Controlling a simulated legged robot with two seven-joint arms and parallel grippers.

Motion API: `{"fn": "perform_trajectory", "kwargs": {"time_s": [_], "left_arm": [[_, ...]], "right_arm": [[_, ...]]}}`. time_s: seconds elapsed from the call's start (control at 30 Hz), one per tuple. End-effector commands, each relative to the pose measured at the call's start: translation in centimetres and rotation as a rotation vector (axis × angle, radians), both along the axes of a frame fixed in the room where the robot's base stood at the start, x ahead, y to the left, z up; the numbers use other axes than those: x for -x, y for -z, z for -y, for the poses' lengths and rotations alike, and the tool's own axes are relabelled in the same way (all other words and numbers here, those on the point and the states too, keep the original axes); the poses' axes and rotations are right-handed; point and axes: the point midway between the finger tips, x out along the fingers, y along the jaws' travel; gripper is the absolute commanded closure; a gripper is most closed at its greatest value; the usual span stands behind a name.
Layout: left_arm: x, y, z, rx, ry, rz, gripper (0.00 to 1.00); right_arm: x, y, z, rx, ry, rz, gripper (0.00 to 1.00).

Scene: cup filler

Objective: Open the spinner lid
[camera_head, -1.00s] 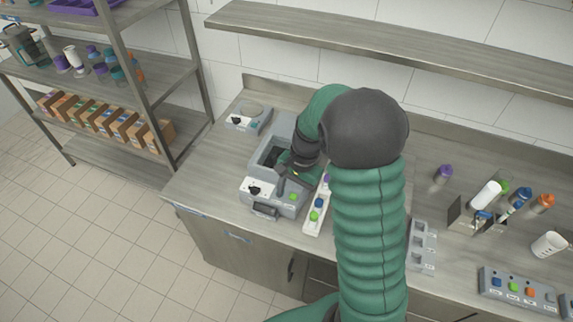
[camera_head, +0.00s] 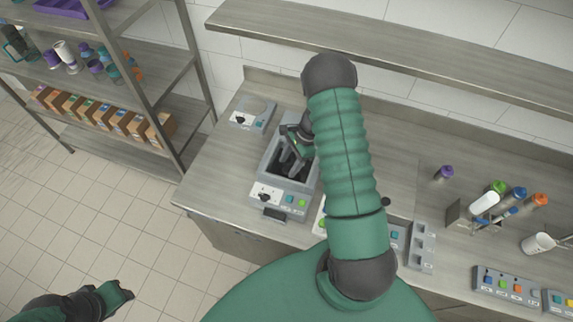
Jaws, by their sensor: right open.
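The spinner is a grey box (camera_head: 264,168) with a dark inside on the counter, left of the middle of the head view. A front panel with a dark knob and green and teal buttons sits on its near side. I cannot make out clearly how its lid stands, as my arm hides part of its right and back. My right gripper (camera_head: 290,160) is open, with its fingers over the spinner's dark upper part. I cannot tell whether they touch it.
A small grey device (camera_head: 251,117) stands behind and left of the spinner. Bottles, a holder and a white cup (camera_head: 538,243) stand at the right, with a button panel (camera_head: 507,287) in front. A shelf (camera_head: 400,55) runs above the counter. The counter left of the spinner is clear.

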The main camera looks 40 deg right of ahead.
Motion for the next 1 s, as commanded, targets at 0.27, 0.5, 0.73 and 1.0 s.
{"fn": "perform_trajectory", "kwargs": {"time_s": [0.27, 0.5, 0.73, 1.0], "left_arm": [[0.0, -0.9, 0.0, 0.001, 0.002, 0.001, 0.64], [0.0, -0.8, 0.0, 0.001, 0.002, 0.001, 0.64], [0.0, -0.8, 0.0, 0.000, 0.001, 0.001, 0.64], [0.0, -0.8, 0.0, 0.000, 0.001, 0.001, 0.64]], "right_arm": [[-0.2, 2.5, -0.7, -0.001, -0.001, 0.002, 0.49], [-0.1, 2.3, -1.3, 0.005, -0.001, 0.002, 0.55], [-0.3, 2.4, -1.3, 0.004, -0.002, -0.001, 0.85], [-0.2, 2.5, -1.1, -0.003, -0.003, 0.000, 1.00]]}}
